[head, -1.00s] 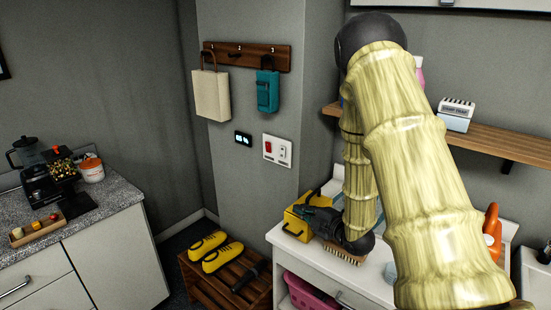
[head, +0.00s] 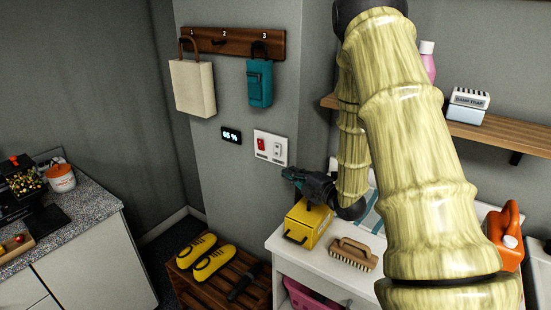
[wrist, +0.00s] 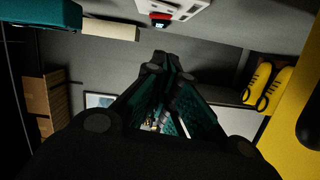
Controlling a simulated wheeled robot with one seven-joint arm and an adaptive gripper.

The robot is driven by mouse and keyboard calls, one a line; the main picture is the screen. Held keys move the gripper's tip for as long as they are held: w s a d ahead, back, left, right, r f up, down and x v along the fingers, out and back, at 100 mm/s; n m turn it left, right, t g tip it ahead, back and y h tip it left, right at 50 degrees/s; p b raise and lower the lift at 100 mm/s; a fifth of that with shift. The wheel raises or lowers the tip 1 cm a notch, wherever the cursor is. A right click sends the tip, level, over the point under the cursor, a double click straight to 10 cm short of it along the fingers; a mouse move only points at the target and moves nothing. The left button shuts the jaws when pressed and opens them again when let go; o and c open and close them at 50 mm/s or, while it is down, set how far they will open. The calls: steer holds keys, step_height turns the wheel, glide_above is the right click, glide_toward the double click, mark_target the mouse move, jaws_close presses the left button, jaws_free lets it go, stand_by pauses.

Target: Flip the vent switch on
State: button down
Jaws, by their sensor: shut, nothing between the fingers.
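A white switch plate (head: 271,147) is on the grey wall pillar, with a red rocker (head: 262,143) on its left and a white switch (head: 278,150) on its right. I cannot read any labels that tell which is the vent switch. In the wrist view the plate (wrist: 185,9) and the red rocker (wrist: 160,17) show at the top edge, beyond my fingertips. My gripper (head: 288,174) is shut and empty, just below and right of the plate in the head view. It seems apart from the plate. The wrist view shows its fingers (wrist: 160,58) together at the tips.
A yellow box (head: 308,223) and a brush (head: 353,252) are on the white cabinet below my gripper. A small display (head: 231,135) is left of the plate. A beige bag (head: 193,88) and a teal bag (head: 259,83) hang above. Yellow shoes (head: 204,257) are on a wooden rack.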

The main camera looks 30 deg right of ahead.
mark_target(277, 150)
steer(key=w+p, duration=0.2)
steer(key=w, duration=0.2)
steer(key=w+d+p, duration=0.1)
steer(key=w+p, duration=0.1)
steer(key=w, duration=0.2)
steer(key=w+f+p, duration=0.1)
steer(key=w+p, duration=0.2)
steer(key=w, duration=0.1)
steer(key=shift+d, duration=0.3)
steer(key=shift+w+d+f+n+b, duration=0.2)
steer(key=shift+f+n+b, duration=0.15)
steer(key=shift+b, duration=0.7)
steer(key=shift+d+r, duration=0.1)
steer(key=shift+r, duration=0.1)
